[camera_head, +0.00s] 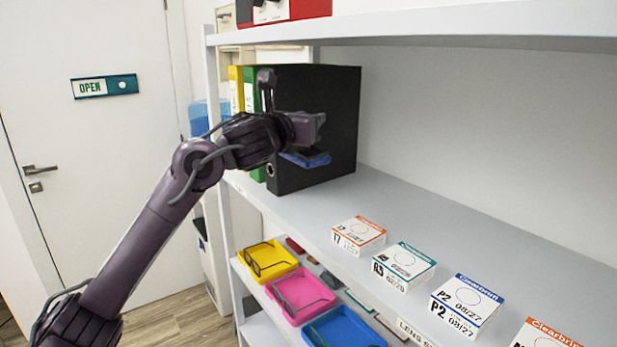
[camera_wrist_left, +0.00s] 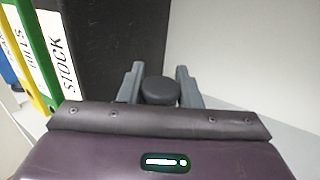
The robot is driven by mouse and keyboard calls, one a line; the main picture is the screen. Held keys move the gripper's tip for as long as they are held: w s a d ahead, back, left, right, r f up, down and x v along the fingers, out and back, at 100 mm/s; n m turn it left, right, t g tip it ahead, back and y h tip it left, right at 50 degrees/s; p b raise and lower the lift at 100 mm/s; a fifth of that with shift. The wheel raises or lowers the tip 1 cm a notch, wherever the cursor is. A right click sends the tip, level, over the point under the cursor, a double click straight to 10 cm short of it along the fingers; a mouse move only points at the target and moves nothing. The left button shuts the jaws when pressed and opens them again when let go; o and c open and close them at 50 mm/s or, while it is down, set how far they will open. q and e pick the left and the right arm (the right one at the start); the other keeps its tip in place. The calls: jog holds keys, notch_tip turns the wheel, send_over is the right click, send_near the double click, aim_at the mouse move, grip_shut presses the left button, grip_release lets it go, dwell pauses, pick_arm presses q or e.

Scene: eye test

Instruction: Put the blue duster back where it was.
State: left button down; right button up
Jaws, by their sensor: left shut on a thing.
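My left gripper (camera_head: 303,146) is in front of the black binder on the upper shelf. It is shut on the blue duster (camera_head: 312,161), whose flat blue part shows just below the jaws. In the left wrist view, a dark round knob (camera_wrist_left: 160,92) sits between the two grey fingers, and the blue part is hidden there. The duster appears to be held above the shelf board (camera_head: 390,200); the binder is behind it. My right gripper is in neither view.
The black binder (camera_head: 335,120) stands with green and yellow ones at the shelf's left end. Several small lens boxes (camera_head: 400,265) line the front edge to the right. Bare shelf lies between. Below are yellow, pink and blue trays (camera_head: 318,305) with glasses. Another shelf board (camera_head: 450,25) is overhead.

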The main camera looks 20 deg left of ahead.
aim_at(309, 158)
pick_arm(q)
jog(key=f, duration=0.5)
jog(key=shift+w+d+f, duration=0.1)
jog(key=shift+w+f, duration=0.05)
jog(key=shift+w, duration=0.25)
notch_tip(309, 158, down, 3)
jog(key=shift+f+p, duration=0.1)
jog(key=shift+p, duration=0.35)
notch_tip(309, 158, down, 3)
jog(key=shift+f+p, duration=0.1)
jog(key=shift+p, duration=0.2)
jog(key=shift+f, duration=0.35)
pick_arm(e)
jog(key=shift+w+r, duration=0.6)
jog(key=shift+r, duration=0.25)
pick_arm(q)
jog(key=shift+f, duration=0.1)
jog(key=c, duration=1.5)
grip_release()
jog(key=o, duration=0.5)
jog(key=shift+c, duration=0.2)
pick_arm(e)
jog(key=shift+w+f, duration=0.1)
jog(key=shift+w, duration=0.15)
